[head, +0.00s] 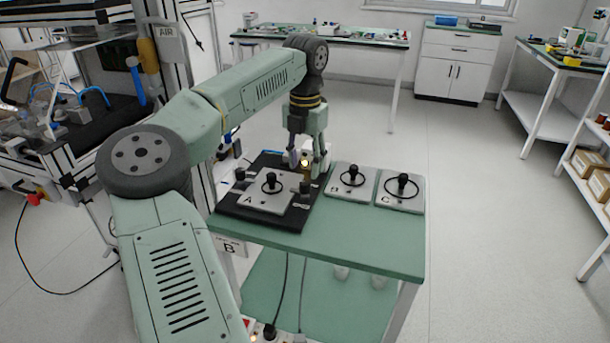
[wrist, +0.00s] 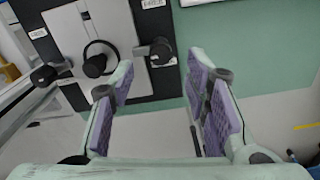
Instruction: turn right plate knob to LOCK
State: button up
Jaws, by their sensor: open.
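Plate A (head: 262,193) is a light grey plate with a central ringed black handle, lying on a dark base (head: 240,215) on the green table. A black knob stands at each side of it: the left plate knob (head: 240,175) and the right plate knob (head: 304,187). My gripper (head: 306,166) points down at the right side of the base, close to the right knob. In the wrist view my gripper (wrist: 160,72) has its purple-padded fingers apart, with nothing between them. A black knob (wrist: 161,50) shows just beyond the fingertips, apparently the right one. The knob's setting is too small to read.
Plates B (head: 350,181) and C (head: 400,190), each with a ringed black handle, lie to the right on the green table (head: 350,240). A bench (head: 330,38) and white cabinet (head: 455,65) stand behind. Open floor lies right of the table.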

aim_at(305, 183)
notch_tip(305, 183, up, 7)
dwell(0.3)
